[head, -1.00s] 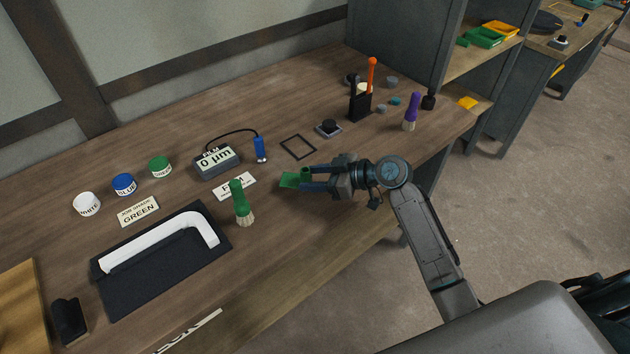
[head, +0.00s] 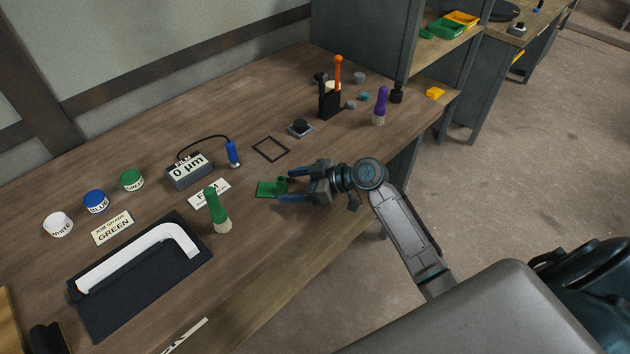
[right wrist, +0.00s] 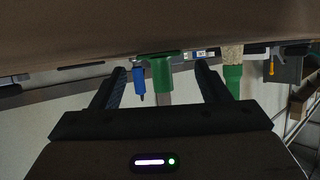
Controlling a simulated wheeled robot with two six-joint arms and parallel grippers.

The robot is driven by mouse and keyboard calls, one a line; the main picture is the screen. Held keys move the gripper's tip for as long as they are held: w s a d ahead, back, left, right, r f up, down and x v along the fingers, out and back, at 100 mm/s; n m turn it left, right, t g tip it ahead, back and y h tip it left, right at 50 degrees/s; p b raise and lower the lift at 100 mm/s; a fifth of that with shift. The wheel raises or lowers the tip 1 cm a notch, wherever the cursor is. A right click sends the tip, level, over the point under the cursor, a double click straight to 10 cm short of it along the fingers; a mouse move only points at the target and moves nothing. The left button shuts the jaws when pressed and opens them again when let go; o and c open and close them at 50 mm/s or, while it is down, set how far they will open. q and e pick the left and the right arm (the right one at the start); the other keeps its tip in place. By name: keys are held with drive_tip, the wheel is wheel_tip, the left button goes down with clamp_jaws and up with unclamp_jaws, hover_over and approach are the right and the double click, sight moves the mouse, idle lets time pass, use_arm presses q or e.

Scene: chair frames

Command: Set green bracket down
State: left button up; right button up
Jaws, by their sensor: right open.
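The green bracket (head: 268,189), a flat plate with a short upright stub, rests on the bench, as far as I can tell, near its front edge. My right gripper (head: 285,186) is open, its two fingers reaching in from the right on either side of the bracket's stub end. In the right wrist view the green bracket (right wrist: 161,73) shows between the spread fingers (right wrist: 160,85), with a gap on both sides. My left gripper is not in view.
A green-handled brush (head: 214,208) stands left of the bracket, by a white film label (head: 209,193). A black square outline (head: 270,149) lies behind it. The film gauge (head: 188,170) with its blue probe (head: 233,154) stands at back left.

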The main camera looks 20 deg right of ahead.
drive_tip(key=b+v, duration=0.2)
drive_tip(key=v, duration=0.7)
drive_tip(key=shift+s+d+f, duration=0.1)
drive_tip(key=shift+f, duration=0.1)
drive_tip(key=shift+v, duration=0.9)
